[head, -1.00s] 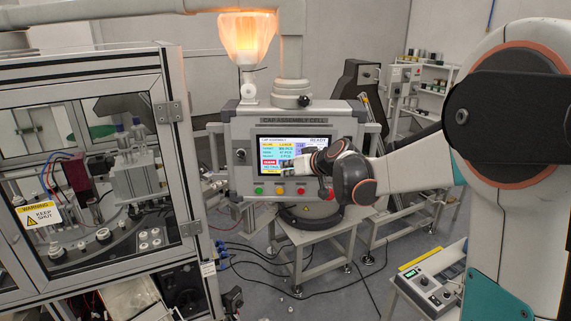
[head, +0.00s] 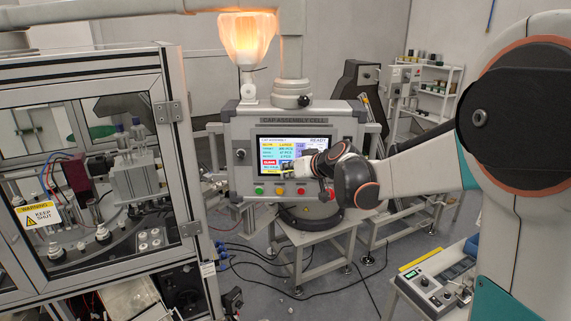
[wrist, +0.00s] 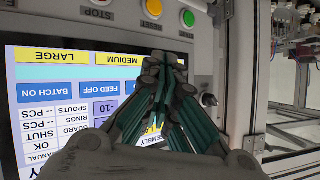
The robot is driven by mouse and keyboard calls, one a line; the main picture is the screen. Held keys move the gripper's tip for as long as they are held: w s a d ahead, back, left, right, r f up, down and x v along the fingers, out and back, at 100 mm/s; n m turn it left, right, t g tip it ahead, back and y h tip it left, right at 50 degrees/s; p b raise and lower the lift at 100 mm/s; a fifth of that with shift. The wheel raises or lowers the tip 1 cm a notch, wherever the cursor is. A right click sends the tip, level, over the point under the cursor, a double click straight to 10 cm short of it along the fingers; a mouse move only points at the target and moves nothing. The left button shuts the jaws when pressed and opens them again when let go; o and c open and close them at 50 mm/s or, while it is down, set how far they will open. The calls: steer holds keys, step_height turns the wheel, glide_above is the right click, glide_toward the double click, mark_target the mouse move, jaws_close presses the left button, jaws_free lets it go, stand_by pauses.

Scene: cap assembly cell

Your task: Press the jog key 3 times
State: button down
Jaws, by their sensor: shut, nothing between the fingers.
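The touch screen (head: 270,157) of the cap assembly cell panel is lit with coloured fields. My gripper (head: 285,166) is in front of the screen's lower part, fingers towards it. In the wrist view the screen (wrist: 45,90) appears upside down, with LARGE, MEDIUM, BATCH ON and FEED OFF keys readable. My gripper (wrist: 165,62) is shut and empty there, its fingertips over the key row near the screen's edge. No key labelled jog is readable; my fingers hide part of the row. I cannot tell whether the fingertips touch the screen.
Below the screen are a green button (head: 258,190), an orange button (head: 280,190) and a red button (head: 301,190). A black knob (wrist: 208,100) shows beside the screen in the wrist view. A glazed machine enclosure (head: 165,120) stands left. Cables lie on the floor.

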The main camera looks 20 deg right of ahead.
steer(key=shift+s, duration=0.15)
steer(key=shift+s+a, duration=0.25)
steer(key=shift+s, duration=0.55)
steer(key=shift+s+a, duration=0.2)
steer(key=shift+s, duration=0.55)
steer(key=shift+s+a, duration=0.25)
steer(key=shift+s, duration=0.55)
stand_by(2.6)
steer(key=shift+w+d+b, duration=0.15)
steer(key=shift+w+d, duration=0.1)
steer(key=shift+w, duration=0.55)
steer(key=shift+w+d+b, duration=0.15)
steer(key=shift+w+d, duration=0.05)
steer(key=shift+w, duration=0.65)
steer(key=shift+w+d+b, duration=0.15)
steer(key=shift+w+d, duration=0.1)
steer(key=shift+w, duration=0.55)
stand_by(0.5)
